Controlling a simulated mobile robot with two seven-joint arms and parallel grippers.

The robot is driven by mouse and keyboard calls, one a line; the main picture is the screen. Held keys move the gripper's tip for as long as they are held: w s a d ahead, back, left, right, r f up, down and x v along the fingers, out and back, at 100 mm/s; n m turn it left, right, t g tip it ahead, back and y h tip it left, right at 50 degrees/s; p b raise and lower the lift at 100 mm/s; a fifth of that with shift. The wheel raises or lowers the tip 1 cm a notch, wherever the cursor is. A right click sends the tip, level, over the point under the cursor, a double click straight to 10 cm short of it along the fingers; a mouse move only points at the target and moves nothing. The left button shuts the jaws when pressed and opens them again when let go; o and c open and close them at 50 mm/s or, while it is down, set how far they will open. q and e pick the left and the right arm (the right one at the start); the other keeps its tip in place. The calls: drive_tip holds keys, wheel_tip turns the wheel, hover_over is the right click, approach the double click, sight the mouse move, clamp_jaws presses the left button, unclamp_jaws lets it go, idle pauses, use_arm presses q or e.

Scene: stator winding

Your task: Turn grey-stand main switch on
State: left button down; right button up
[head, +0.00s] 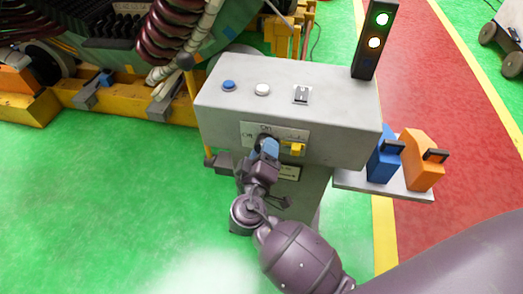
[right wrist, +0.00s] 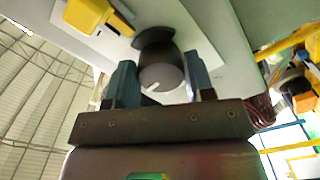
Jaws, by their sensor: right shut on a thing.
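The grey stand (head: 225,108) has a slanted top and a front panel, where the main switch sits. The switch is a dark round knob (right wrist: 160,72) with a short white mark that points to the lower left in the right wrist view. My right gripper (head: 267,147) is at the front panel, with its blue-grey fingers on both sides of the knob, shut on it. In the head view the gripper mostly hides the knob. My left gripper is not in view.
A yellow handle (head: 294,148) sits just right of the gripper; it also shows in the right wrist view (right wrist: 90,14). The top has a blue button (head: 229,85), a white button (head: 262,89) and a toggle (head: 302,95). Blue and orange holders stand right.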

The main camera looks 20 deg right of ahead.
drive_tip(key=shift+f+m+b, duration=0.1)
drive_tip(key=shift+m+b, duration=0.25)
drive_tip(key=shift+m, duration=0.25)
drive_tip(key=o, duration=0.9)
drive_tip(key=shift+a, duration=0.1)
drive_tip(key=shift+p+v, duration=0.3)
drive_tip(key=shift+v, duration=5.1)
